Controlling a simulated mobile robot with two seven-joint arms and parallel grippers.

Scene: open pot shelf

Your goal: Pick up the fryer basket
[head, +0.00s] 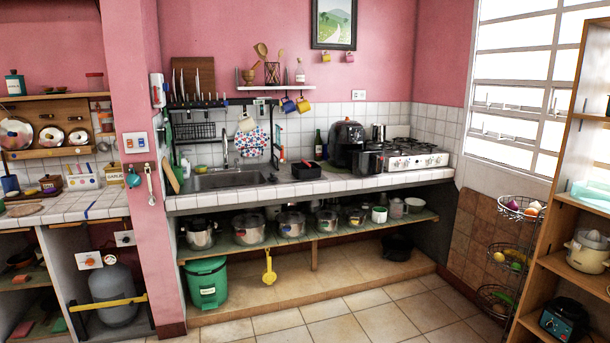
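A black air fryer (344,140) stands on the white tiled counter (250,198), between the sink and the stove. A dark, box-shaped piece that looks like the fryer basket (369,163) is at its front right. I cannot tell whether it is still partly inside the fryer or apart from it. Its handle is not clear at this size. Neither of my grippers shows in the head view.
A low black container (306,170) sits left of the fryer, beside the sink (228,179). A white stove (407,158) is to the right. Pots line the shelf (330,236) below. A wire basket stand (515,255) and wooden shelf unit (560,220) stand at right. The foreground floor is clear.

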